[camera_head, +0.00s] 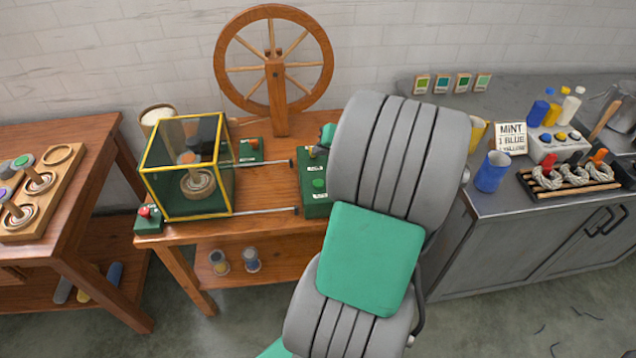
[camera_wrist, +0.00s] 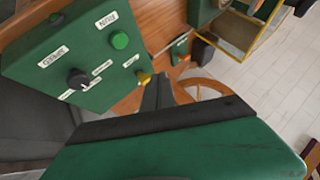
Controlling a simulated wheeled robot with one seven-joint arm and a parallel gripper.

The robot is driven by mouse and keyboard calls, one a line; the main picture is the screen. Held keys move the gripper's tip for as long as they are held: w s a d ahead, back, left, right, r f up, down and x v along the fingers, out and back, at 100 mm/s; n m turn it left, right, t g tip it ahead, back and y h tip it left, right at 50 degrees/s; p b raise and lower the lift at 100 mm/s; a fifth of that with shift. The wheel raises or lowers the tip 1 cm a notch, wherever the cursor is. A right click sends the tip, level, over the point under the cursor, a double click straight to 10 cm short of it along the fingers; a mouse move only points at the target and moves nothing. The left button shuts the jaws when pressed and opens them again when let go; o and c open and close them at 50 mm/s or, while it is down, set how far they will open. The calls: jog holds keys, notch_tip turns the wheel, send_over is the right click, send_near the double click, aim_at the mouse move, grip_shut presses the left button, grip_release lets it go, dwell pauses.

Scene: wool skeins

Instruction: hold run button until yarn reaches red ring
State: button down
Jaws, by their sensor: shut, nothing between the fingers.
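The green control box (camera_head: 315,200) stands on the wooden table and carries a green button (camera_head: 319,183). A bobbin (camera_head: 197,183) stands inside the yellow-framed clear guard (camera_head: 183,216). I cannot make out a red ring on it.
A spinning wheel (camera_head: 277,95) stands behind. A small green box (camera_head: 250,150) and a red-buttoned box (camera_head: 148,220) are by the guard. Rods cross the tabletop (camera_head: 262,185).

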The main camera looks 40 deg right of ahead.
aim_at(321, 184)
jog(key=shift+f, duration=0.1)
notch_tip(321, 184, down, 9)
jog(key=b, duration=0.6)
jog(key=shift+r+b, duration=0.2)
jog(key=shift+b, duration=0.1)
dwell(1.4)
jog(key=shift+f, duration=0.4)
